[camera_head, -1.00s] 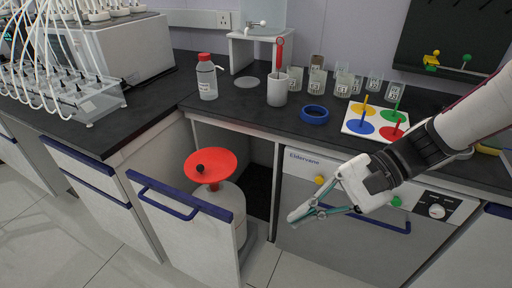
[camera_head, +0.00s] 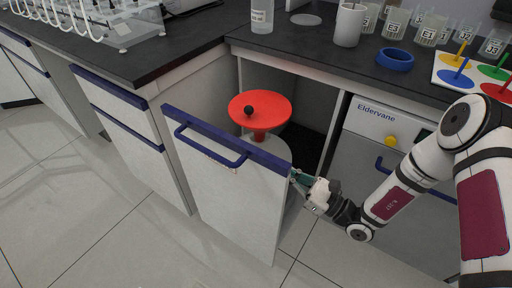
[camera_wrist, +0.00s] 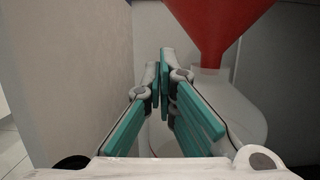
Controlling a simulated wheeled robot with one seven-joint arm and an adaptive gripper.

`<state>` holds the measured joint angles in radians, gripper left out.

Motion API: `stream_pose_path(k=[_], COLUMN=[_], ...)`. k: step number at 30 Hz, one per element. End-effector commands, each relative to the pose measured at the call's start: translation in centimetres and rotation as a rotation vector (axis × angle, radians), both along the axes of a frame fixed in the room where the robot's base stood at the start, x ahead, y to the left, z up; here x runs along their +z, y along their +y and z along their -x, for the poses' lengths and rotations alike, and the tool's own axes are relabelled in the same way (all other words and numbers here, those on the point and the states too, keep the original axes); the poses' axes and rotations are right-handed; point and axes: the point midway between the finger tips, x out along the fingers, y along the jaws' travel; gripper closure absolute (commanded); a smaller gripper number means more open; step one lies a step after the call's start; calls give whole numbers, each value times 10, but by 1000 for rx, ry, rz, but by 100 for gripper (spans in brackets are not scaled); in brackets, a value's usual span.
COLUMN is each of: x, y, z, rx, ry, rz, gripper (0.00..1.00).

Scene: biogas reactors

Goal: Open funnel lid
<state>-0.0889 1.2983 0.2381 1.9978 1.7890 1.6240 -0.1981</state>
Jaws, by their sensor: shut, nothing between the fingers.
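The red funnel (camera_head: 272,117) stands on a whitish container in the open cabinet bay. Its lid (camera_head: 260,105) is a flat red disc with a black knob (camera_head: 249,110), lying closed on top. In the wrist view the red funnel cone (camera_wrist: 218,22) and the whitish container (camera_wrist: 232,100) show ahead and to the right. My gripper (camera_head: 296,176) is low beside the right edge of the pulled-out drawer front, below the lid. Its teal fingers (camera_wrist: 163,80) are together and empty. The drawer front hides part of the container and possibly the fingertips.
The drawer front (camera_head: 225,190) with blue handle (camera_head: 205,148) stands between the floor and the funnel. The dark worktop (camera_head: 300,50) overhangs behind. The appliance (camera_head: 365,150) stands right. The floor (camera_head: 90,220) is clear at left.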

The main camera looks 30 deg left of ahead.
Motion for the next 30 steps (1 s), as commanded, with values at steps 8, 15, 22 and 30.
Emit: stream_pose_path(k=[8, 15, 22, 30], x=[7, 19, 43, 62], y=[35, 81, 96, 96], z=[-2, -5, -7, -8], rx=[1, 3, 0, -2], ry=[-1, -2, -1, 1], rz=[-3, -3, -2, -1], gripper=[100, 100, 100, 100])
